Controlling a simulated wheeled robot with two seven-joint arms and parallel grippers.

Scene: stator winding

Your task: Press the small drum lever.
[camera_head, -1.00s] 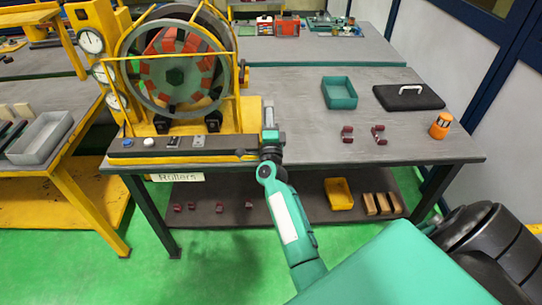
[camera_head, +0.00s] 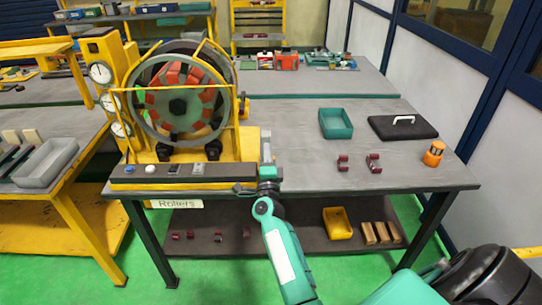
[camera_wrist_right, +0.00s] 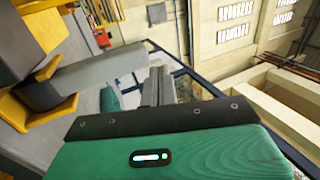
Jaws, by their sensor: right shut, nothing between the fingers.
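The drum machine (camera_head: 178,106) stands on the left of the grey bench, a large ring around red-orange segments. I cannot tell which part is the small drum lever. My right gripper (camera_head: 266,148) is shut and empty, at the strip's right end beside the yellow base. In the right wrist view its grey fingers (camera_wrist_right: 156,87) are together, near a grey bar (camera_wrist_right: 95,75) with a dark block on yellow. My left gripper is not in view.
A teal tray (camera_head: 336,136), a black case with a white handle (camera_head: 403,127), dark red parts (camera_head: 373,164) and an orange cylinder (camera_head: 434,153) lie on the right of the bench. A yellow bin (camera_head: 338,224) sits on the shelf below. The bench's middle is clear.

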